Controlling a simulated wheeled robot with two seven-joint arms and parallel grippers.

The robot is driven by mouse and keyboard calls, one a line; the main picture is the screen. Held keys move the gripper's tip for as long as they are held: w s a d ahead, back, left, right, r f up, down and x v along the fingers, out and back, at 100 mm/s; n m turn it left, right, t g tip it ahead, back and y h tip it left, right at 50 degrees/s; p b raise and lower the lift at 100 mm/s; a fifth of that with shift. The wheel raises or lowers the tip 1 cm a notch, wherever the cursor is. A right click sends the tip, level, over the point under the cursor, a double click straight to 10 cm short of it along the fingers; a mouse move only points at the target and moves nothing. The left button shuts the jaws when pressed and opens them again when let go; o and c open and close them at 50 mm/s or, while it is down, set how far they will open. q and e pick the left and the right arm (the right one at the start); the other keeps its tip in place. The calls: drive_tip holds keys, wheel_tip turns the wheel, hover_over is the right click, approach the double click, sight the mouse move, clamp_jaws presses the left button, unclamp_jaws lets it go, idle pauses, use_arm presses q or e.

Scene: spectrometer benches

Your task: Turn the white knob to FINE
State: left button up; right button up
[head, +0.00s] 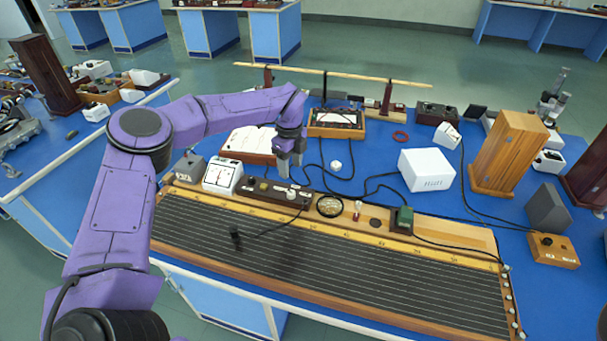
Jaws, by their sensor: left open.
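A long dark control box (268,190) lies along the back edge of the ruled wooden board, with small controls on its top. A pale knob (291,194) shows near its right end; its pointer and any FINE mark are too small to read. My left gripper (290,168) reaches in from the left, pointing down, open and empty. In the picture its fingertips show just above and behind the box, apart from the pale knob. My right gripper is not in view.
A white meter (222,176) and a grey box (189,166) stand left of the control box. A magnifier (329,206) and a green-topped block (402,219) are to its right. Black cables cross the blue bench. A small white round piece (336,165) and a white box (426,170) stand behind.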

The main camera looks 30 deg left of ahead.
use_arm(q)
drive_tip(key=p, duration=0.3)
hover_over(291, 192)
drive_tip(key=s, duration=0.1)
wheel_tip(291, 192, down, 5)
drive_tip(key=shift+a+f, duration=0.1)
drive_tip(key=f, duration=0.2)
drive_tip(key=w+f+p, duration=0.1)
drive_tip(key=f, duration=0.1)
drive_tip(key=shift+w+f, duration=0.15)
drive_tip(key=shift+f, duration=0.25)
drive_tip(key=shift+s+r, duration=0.2)
drive_tip(key=shift+s, duration=0.05)
drive_tip(key=c, duration=0.4)
drive_tip(key=shift+f, duration=0.1)
clamp_jaws()
